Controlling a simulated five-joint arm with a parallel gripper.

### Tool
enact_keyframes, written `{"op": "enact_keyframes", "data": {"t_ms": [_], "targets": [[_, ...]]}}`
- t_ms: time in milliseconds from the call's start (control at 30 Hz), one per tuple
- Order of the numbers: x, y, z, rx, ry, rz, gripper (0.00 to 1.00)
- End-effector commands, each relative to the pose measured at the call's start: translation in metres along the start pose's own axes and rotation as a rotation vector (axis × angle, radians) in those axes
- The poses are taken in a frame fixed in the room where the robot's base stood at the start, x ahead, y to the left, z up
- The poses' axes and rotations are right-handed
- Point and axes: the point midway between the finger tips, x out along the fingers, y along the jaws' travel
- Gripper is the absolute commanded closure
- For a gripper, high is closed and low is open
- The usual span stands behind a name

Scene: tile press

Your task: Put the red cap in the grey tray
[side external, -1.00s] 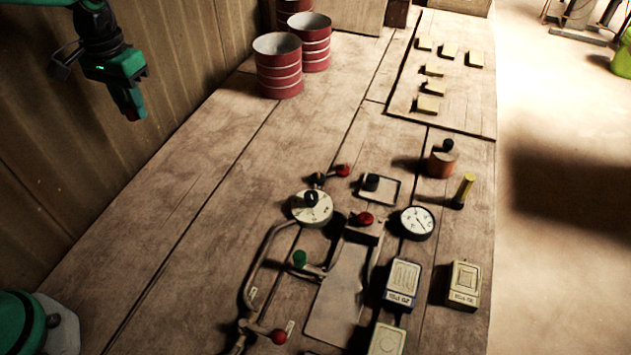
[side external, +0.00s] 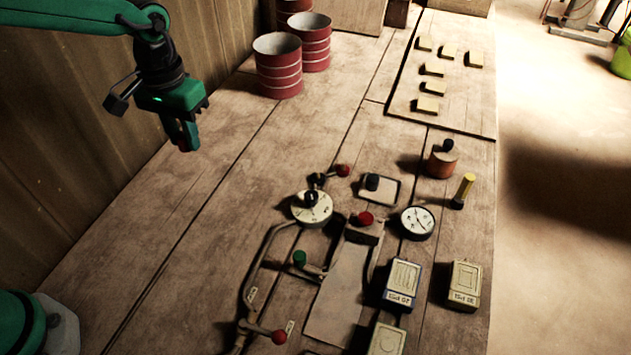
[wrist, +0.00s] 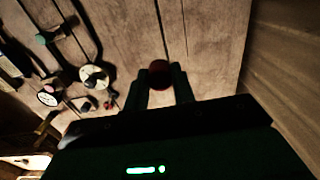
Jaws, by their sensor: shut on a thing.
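My gripper (side external: 184,140) hangs in the air over the left side of the wooden bench, pointing down. In the wrist view its two dark fingers are shut on a round red cap (wrist: 159,72), seen from above between the fingertips. A small square tray with a dark raised rim and pale grey floor, which I take for the grey tray (side external: 389,194), lies on the bench well to the right of my gripper. A dark cap (side external: 372,182) stands in it. I cannot tell the tray clearly in the wrist view.
A cream dial (side external: 318,214), a red-knobbed lever (side external: 342,171), a round gauge (side external: 417,223), a yellow-handled tool (side external: 466,188) and a copper-coloured pot (side external: 442,164) surround the tray. Red drums (side external: 279,75) stand behind. Bare planks lie below my gripper.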

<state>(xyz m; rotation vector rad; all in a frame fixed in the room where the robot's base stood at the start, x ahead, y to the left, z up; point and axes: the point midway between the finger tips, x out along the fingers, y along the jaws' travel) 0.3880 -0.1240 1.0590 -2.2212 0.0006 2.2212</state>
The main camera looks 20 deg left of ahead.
Motion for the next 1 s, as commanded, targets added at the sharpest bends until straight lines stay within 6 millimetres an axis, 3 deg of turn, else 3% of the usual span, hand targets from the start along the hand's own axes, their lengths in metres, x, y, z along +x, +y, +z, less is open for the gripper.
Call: {"op": "enact_keyframes", "data": {"t_ms": [100, 500, 800, 1000], "targets": [[0.007, 0.033, 0.012, 0.009, -0.002, -0.001, 0.99], [0.028, 0.127, 0.065, 0.008, -0.001, -0.001, 0.99], [0.043, 0.185, 0.119, 0.007, -0.001, -0.001, 0.99], [0.05, 0.208, 0.149, 0.004, 0.0, -0.001, 0.99]]}}
